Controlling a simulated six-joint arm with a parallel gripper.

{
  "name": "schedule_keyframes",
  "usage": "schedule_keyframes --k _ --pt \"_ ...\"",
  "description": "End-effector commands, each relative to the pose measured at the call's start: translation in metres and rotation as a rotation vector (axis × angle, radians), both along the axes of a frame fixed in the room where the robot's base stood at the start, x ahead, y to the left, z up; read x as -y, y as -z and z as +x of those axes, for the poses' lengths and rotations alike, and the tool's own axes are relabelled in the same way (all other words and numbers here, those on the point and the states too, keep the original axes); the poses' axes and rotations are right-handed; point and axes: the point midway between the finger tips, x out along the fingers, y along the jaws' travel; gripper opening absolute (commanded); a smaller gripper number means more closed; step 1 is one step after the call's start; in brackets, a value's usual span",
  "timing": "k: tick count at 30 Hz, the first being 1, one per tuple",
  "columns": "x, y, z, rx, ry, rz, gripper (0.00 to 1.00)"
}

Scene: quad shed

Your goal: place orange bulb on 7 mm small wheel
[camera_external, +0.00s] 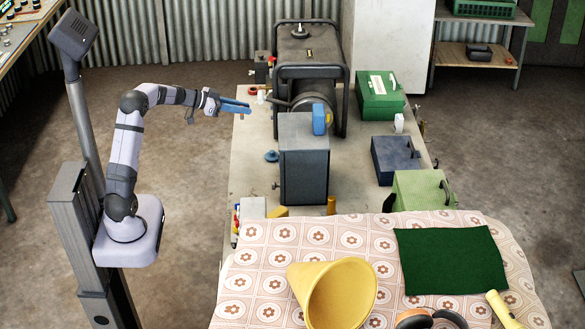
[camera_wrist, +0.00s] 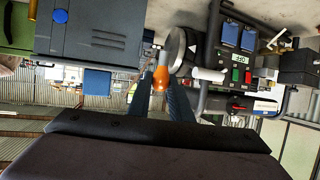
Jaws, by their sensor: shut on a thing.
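My gripper (camera_external: 240,107) has blue fingers and is stretched out over the left edge of the workbench. In the wrist view its fingers (camera_wrist: 161,85) are shut on the orange bulb (camera_wrist: 161,77), which has a pale neck. In the external view only a small orange bit of the bulb (camera_external: 242,116) shows under the fingers. The bulb is held in the air, left of the generator. I cannot pick out the 7 mm small wheel with certainty in either view.
The black-framed generator (camera_external: 309,70) and a grey box (camera_external: 303,160) stand on the workbench (camera_external: 250,180) right of my gripper. A blue round knob-like piece (camera_external: 271,156) lies near the box. A yellow cone (camera_external: 332,292) lies on the patterned cloth (camera_external: 260,262) in front.

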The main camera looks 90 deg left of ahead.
Motion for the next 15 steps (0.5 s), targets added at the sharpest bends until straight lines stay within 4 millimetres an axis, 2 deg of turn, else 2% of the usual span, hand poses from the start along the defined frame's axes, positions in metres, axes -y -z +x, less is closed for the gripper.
schedule_keyframes --k 3,7,8,15 --pt "0.0 -0.027 0.0 0.0 0.001 0.003 0.06" --pt "0.001 -0.049 0.0 0.0 0.002 0.003 0.06" --pt "0.006 -0.044 0.008 -0.002 0.013 -0.003 0.06" --pt "0.039 -0.041 0.048 -0.008 0.076 -0.004 0.06"
